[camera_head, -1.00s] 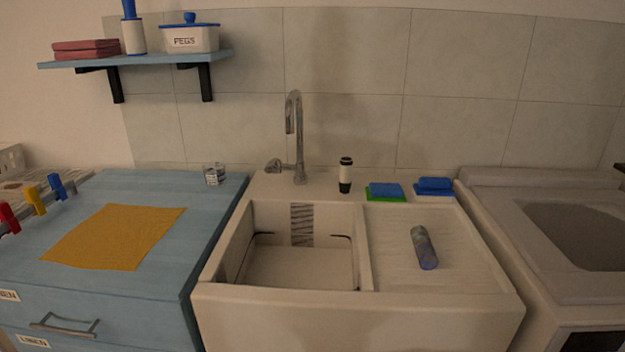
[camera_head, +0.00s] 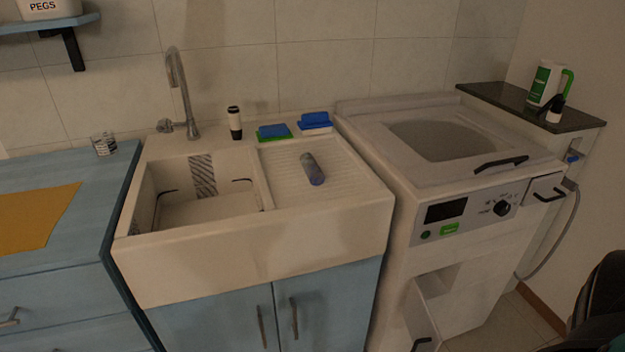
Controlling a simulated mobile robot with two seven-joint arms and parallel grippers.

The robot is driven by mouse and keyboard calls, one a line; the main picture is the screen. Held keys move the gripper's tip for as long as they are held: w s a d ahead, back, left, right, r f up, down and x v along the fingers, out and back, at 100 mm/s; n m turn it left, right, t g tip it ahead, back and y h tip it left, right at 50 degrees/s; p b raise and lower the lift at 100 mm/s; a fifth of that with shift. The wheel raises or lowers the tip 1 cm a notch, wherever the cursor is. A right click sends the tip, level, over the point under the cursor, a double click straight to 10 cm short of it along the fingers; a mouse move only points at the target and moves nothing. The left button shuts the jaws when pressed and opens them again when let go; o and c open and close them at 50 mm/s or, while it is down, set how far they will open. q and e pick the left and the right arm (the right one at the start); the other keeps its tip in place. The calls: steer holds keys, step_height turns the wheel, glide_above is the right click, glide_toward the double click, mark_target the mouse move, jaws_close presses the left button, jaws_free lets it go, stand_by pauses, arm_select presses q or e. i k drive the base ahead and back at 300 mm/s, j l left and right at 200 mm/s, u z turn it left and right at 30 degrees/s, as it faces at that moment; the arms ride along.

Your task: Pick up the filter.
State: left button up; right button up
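I cannot tell for sure which thing is the filter. A small grey-blue cylinder (camera_head: 312,169) lies on the ribbed drainboard (camera_head: 345,180) to the right of the sink basin, and its markings are too small to read. On the front of the washing machine (camera_head: 385,125), a low white flap (camera_head: 424,312) with a black handle stands at an angle, next to a recess (camera_head: 440,280). No gripper of mine shows.
A tap (camera_head: 182,95) rises behind the sink (camera_head: 250,240). A black-topped bottle (camera_head: 235,124) and sponges (camera_head: 273,131) stand on its back ledge. A dark shelf (camera_head: 520,105) holds a green-and-white container (camera_head: 543,83). A grey hose (camera_head: 562,245) hangs at right. Some floor shows at lower right.

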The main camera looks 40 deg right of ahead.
mark_target(314, 174)
steer(key=k+j+z, duration=0.1)
steer(key=z, duration=0.35)
steer(key=k+z, duration=0.15)
steer(key=z, duration=0.35)
